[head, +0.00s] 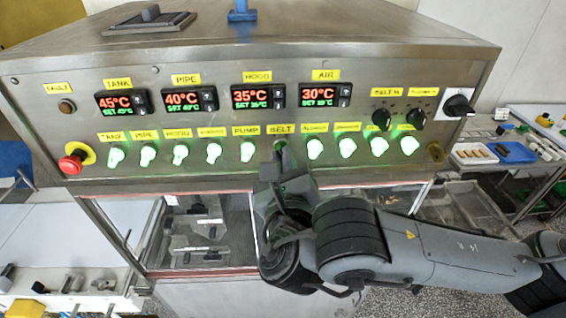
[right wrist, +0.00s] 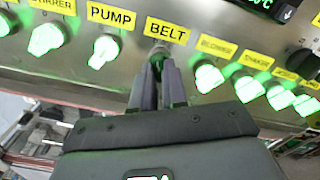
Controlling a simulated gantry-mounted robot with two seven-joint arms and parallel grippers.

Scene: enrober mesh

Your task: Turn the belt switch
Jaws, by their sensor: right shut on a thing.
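The belt switch (head: 280,148) is in the middle of the lower row on the steel control panel, under the yellow BELT label (head: 281,128). It also shows in the right wrist view (right wrist: 159,50), where it looks dark beside its lit green neighbours. My right gripper (head: 281,160) reaches up from below and is shut on the belt switch. In the right wrist view its two fingers (right wrist: 159,72) stand on either side of the knob. The fingers hide much of the knob, so its exact angle is hard to tell. My left gripper is not in view.
The lit pump switch (head: 247,151) and another lit switch (head: 315,148) sit close on either side. A red emergency button (head: 71,164) is at the panel's far left. Four-digit-style temperature displays (head: 188,99) run above. A black rotary switch (head: 458,106) is at the right.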

